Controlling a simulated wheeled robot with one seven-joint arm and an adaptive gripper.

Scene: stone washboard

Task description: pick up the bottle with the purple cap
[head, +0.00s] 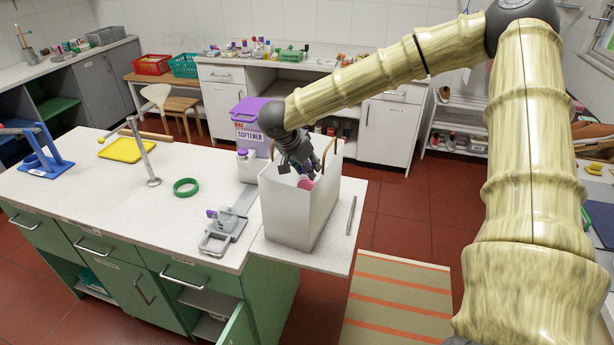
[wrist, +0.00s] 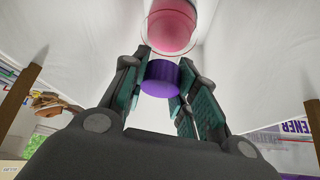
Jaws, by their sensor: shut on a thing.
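My gripper (head: 298,160) reaches down into the open top of a tall white bin (head: 285,215) on the counter. In the wrist view my gripper (wrist: 160,92) has its teal-padded fingers closed around the purple cap (wrist: 160,75) of the bottle. A pink thing also shows in the bin below my fingers in the head view (head: 305,184).
The white bin walls surround my gripper closely. A purple-lidded softener tub (head: 252,130) and a white jug (head: 247,166) stand behind and left of the bin. A grey metal device (head: 224,228) is to the left, and a thin metal rod (head: 351,215) to the right.

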